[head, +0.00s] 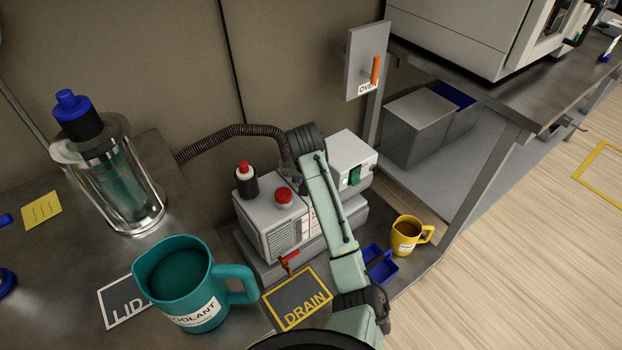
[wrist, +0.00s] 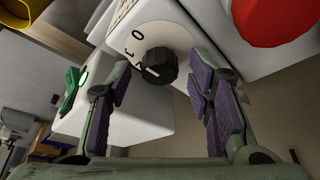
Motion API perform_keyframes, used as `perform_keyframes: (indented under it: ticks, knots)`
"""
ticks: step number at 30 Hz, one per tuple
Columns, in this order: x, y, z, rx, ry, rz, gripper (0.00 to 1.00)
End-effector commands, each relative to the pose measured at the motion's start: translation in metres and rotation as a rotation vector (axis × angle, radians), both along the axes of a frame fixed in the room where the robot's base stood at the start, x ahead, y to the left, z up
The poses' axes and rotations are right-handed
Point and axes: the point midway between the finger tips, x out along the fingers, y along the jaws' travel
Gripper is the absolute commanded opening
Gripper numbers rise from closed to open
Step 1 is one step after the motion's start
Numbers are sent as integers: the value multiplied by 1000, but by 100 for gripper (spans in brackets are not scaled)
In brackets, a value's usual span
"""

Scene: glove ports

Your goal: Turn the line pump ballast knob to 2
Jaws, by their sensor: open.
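The line pump (head: 268,228) is a grey box on a base on the bench, in the middle of the head view. The ballast knob (wrist: 158,65) is black and ridged, on a white round dial (wrist: 160,35) in the wrist view. Dial figures show left of the knob; 0 is clear, the lower ones are small and partly cut off. A pale mark shows on the knob's lower left; which figure it meets I cannot tell. My gripper (wrist: 160,80) is open, with the knob between and beyond its purple-padded fingers, apparently untouched. My arm hides the knob in the head view.
A red button (head: 284,197) and a red-capped bottle (head: 246,180) stand on the pump; a green switch (head: 354,176) is beside my arm. A ribbed hose (head: 225,132) runs behind. A teal jug (head: 185,285), yellow mug (head: 405,236) and blue tray (head: 380,265) stand nearby.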

Motion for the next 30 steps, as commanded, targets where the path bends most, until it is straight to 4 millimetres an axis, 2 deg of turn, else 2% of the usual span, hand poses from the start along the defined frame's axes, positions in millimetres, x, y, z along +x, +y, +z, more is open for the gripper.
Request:
perform_keyframes:
  ticks: [4,25,30]
  knots:
    - [0,0,0,0,0,0,46]
    - [0,0,0,0,0,0,0]
    - [0,0,1,0,0,7,0]
